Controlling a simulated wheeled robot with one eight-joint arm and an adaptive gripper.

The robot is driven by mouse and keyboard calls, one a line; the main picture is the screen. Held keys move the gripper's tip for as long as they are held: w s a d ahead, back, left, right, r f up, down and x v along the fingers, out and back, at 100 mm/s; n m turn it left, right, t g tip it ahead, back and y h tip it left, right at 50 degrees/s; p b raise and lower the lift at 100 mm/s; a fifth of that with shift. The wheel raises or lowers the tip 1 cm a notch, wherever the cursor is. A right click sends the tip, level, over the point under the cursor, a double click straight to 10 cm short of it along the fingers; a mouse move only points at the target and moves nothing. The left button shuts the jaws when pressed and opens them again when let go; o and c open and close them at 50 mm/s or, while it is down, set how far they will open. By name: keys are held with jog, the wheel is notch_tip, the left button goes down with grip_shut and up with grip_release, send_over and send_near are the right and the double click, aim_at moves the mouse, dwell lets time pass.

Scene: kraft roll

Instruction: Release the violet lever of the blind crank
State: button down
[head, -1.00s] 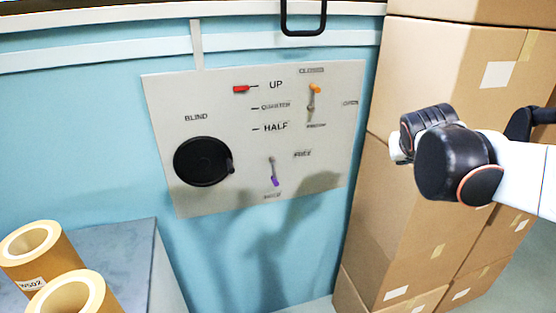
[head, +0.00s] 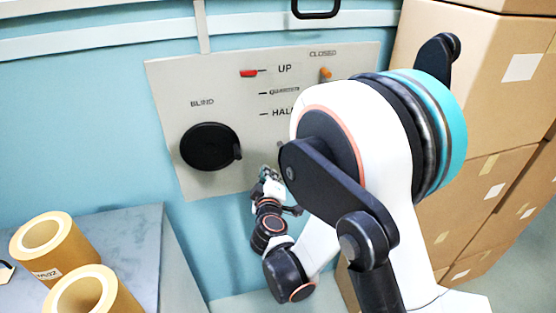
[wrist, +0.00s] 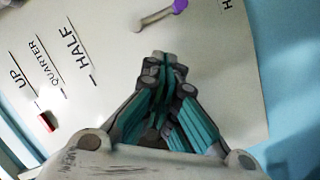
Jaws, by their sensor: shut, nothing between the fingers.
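The violet lever shows in the wrist view (wrist: 180,6) as a violet tip on a grey shaft at the top edge. Its tip points toward a label cut off after "H". In the head view my arm hides most of the lever. My gripper (wrist: 165,65) is shut and empty, in front of the panel and apart from the lever, which lies beyond the fingertips. In the head view my gripper (head: 268,175) is near the panel's lower edge, right of the black blind crank (head: 208,147).
The grey panel (head: 170,85) also carries a red marker (head: 248,73) at UP and an orange-tipped lever (head: 326,74) by CLOSED. Kraft rolls (head: 70,245) stand on a grey surface at lower left. Cardboard boxes (head: 490,120) are stacked at right.

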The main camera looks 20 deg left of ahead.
jog(key=shift+s+a+f+n+y, duration=0.3)
jog(key=shift+s+a+f+n, duration=0.1)
jog(key=shift+s+a, duration=0.25)
jog(key=shift+r, duration=0.1)
jog(key=p+x, duration=0.1)
jog(key=x, duration=0.9)
jog(key=shift+w+d, duration=0.1)
jog(key=shift+w, duration=0.05)
jog(key=shift+w+d+f+b, duration=0.15)
jog(key=shift+w+d+f, duration=0.05)
jog(key=shift+d+f, duration=0.25)
jog(key=shift+w+d+f+b, duration=0.15)
jog(key=shift+w+d+f, duration=0.15)
jog(key=shift+d, duration=0.25)
jog(key=shift+w+d+f, duration=0.25)
jog(key=shift+d+f, duration=0.15)
jog(key=shift+d, duration=0.05)
jog(key=shift+a, duration=0.1)
